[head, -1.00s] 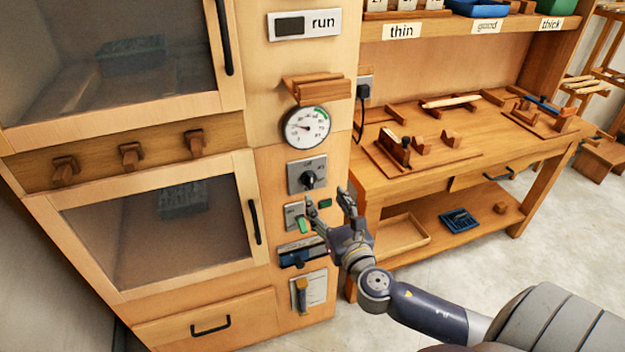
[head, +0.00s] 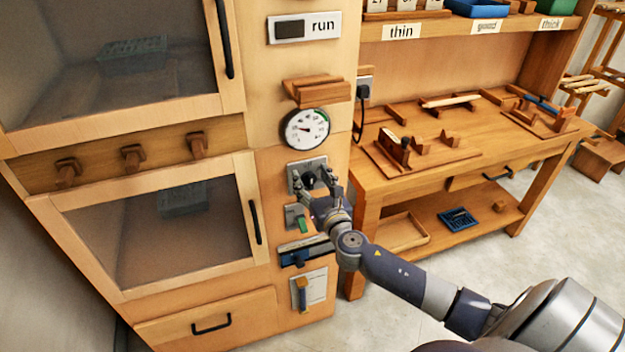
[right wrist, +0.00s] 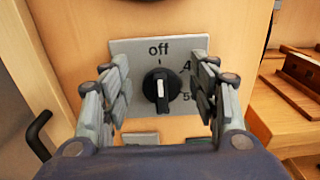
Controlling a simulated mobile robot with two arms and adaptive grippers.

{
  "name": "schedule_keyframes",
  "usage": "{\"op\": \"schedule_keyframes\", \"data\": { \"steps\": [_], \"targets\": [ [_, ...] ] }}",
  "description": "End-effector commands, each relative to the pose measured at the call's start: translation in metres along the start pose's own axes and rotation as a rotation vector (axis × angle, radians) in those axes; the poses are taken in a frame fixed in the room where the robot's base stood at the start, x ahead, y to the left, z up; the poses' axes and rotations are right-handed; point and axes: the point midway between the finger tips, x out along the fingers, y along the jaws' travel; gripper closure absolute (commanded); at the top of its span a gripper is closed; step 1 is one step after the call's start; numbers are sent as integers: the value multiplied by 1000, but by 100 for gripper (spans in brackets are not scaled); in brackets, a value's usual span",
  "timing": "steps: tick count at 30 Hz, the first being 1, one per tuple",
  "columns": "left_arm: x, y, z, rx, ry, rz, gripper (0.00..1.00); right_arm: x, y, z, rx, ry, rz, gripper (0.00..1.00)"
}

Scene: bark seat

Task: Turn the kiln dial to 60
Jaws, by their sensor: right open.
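The kiln dial (right wrist: 161,91) is a black knob with a white mark on a grey plate (right wrist: 128,48). Its mark points up at "off" in the right wrist view. A "4" and a "5", partly covered, show on the right of the plate. In the head view the plate (head: 293,177) sits below the round gauge, and the knob is largely hidden by my gripper. My right gripper (right wrist: 161,88) is open, with one finger on each side of the knob and gaps between them. It also shows in the head view (head: 314,184). My left gripper is not in view.
A round gauge (head: 305,129) and a small wooden ledge (head: 316,91) are above the dial. A green switch (head: 301,224) and a blue-black holder (head: 306,251) are below it. A wooden workbench (head: 440,170) stands to the right.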

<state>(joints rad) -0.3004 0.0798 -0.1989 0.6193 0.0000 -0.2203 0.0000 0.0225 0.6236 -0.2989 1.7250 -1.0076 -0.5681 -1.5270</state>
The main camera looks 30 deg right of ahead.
Motion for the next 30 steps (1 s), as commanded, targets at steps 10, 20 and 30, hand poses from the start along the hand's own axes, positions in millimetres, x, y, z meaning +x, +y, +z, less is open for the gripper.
{"op": "schedule_keyframes", "data": {
  "steps": [10, 20, 30],
  "targets": [
    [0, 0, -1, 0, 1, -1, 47, 0, 0, 0, 0, 0, 0, 88],
    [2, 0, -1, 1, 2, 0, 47, 0, -1, 0, 44, 0, 0, 88],
    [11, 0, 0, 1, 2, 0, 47, 0, -5, -2, 273, -2, 0, 88]
  ]
}}
